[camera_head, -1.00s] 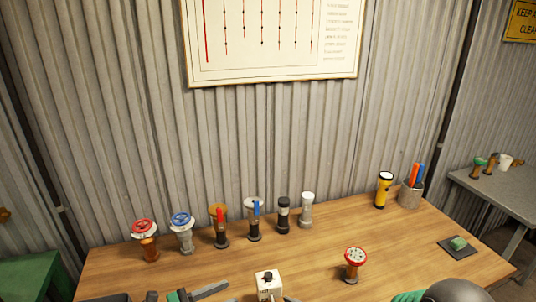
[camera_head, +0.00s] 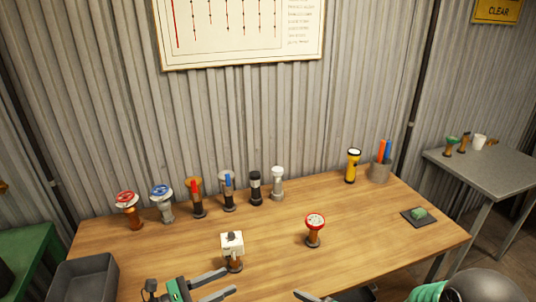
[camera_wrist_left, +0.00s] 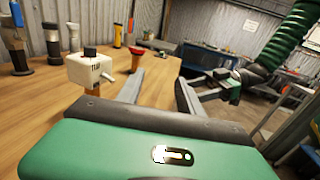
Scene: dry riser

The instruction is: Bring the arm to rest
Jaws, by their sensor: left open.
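My left gripper (camera_head: 231,280) is at the table's front, its two grey fingers apart with nothing between them. In the left wrist view the fingers (camera_wrist_left: 158,78) are also spread and empty. A white block with a black knob (camera_head: 232,244) stands upright on a brown stem, just beyond the fingers and clear of them; it also shows in the left wrist view (camera_wrist_left: 91,70). My right gripper is only partly in view at the head view's bottom edge (camera_head: 305,296); it also shows in the left wrist view (camera_wrist_left: 212,82), too small to judge its jaws.
A red-wheeled valve (camera_head: 314,223) stands alone mid-table. Several valves and fittings line the back, from a red wheel (camera_head: 125,200) to a white-capped one (camera_head: 277,183). A yellow flashlight (camera_head: 352,166) and pen cup (camera_head: 380,172) stand right. A grey bin (camera_head: 85,280) is front left.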

